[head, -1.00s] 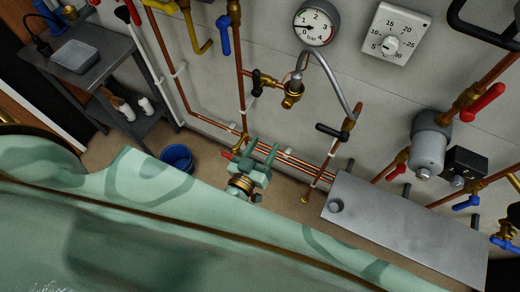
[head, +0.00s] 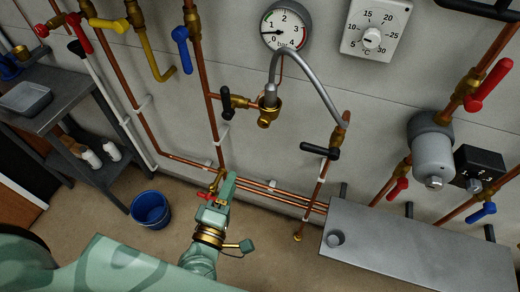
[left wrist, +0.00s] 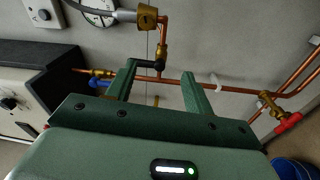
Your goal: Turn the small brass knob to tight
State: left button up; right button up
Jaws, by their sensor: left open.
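The likeliest small brass knob is the round brass fitting (head: 268,108) at the left end of the grey hose, below the gauge. It also shows at the top of the left wrist view (left wrist: 147,17). A smaller brass cap (head: 298,237) ends a pipe lower down, so I cannot be sure which is the knob. My left gripper (head: 222,188) is open, below and left of the fitting and apart from it. In the left wrist view its fingers (left wrist: 160,72) spread before a copper pipe, with nothing held. My right gripper is not in view.
A black lever (head: 228,102) sits left of the fitting, and another (head: 320,150) at the hose's right end. A pressure gauge (head: 286,27) and dial (head: 374,35) are above. A grey metal box (head: 415,245) stands right, a blue bucket (head: 151,209) left.

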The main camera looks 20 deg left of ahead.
aim_at(263, 125)
pick_arm(q)
notch_tip(263, 125, up, 5)
jog(key=d+n+h, duration=0.1)
jog(key=d+n, duration=0.1)
jog(key=n, duration=2)
jog(key=shift+g, duration=0.4)
jog(key=w, duration=0.5)
jog(key=w+p, duration=0.1)
jog(key=w, duration=0.4)
jog(key=w+p, duration=0.1)
jog(key=w, duration=0.4)
jog(key=shift+w+d+f, duration=0.15)
jog(key=shift+d+f, duration=0.1)
jog(key=shift+d, duration=0.05)
jog(key=shift+w, duration=0.65)
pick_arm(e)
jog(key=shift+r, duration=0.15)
